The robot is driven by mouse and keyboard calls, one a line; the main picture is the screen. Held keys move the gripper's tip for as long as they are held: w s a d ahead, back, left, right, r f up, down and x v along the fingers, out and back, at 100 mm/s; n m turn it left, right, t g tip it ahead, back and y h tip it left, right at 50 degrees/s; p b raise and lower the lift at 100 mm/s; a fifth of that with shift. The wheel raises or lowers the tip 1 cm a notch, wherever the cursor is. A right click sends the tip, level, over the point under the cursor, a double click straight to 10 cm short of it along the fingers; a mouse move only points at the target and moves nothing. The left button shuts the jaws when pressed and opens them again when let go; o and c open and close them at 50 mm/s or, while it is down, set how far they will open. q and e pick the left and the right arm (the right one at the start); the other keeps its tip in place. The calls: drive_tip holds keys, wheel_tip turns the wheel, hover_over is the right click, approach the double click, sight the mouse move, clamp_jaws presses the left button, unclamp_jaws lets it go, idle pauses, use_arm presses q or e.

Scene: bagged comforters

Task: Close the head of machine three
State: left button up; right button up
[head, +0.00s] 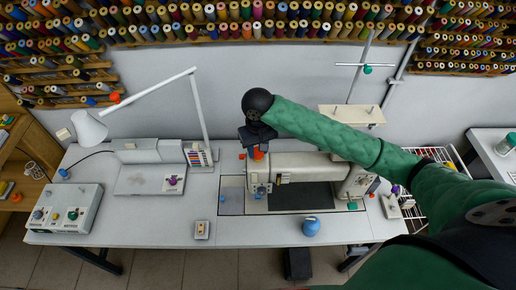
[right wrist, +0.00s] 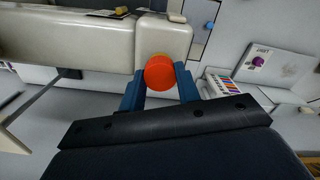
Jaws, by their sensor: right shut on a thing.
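The sewing machine (head: 300,163) stands at the middle of the white table, its pale head lying level over a dark bed opening. An orange-red knob (head: 259,154) sits at the left end of the head. My right gripper (head: 258,146) comes down on this knob from behind. In the right wrist view, my right gripper's blue fingers (right wrist: 160,88) are on either side of the round red knob (right wrist: 159,72), shut on it, against the cream end of the machine head (right wrist: 172,38). Which machine number this is does not show. My left gripper is not in view.
A white lamp (head: 90,127) and a control box (head: 67,208) stand on the left of the table (head: 180,225). A blue ball-like knob (head: 311,226) is at the front. Thread racks (head: 240,22) line the wall. A wire rack (head: 430,165) stands at right.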

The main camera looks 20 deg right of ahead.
drive_tip(key=shift+m, duration=0.3)
drive_tip(key=shift+m, duration=0.4)
drive_tip(key=o, duration=1.8)
drive_tip(key=shift+c, duration=0.2)
drive_tip(key=shift+r, duration=0.2)
drive_tip(key=shift+r, duration=3.3)
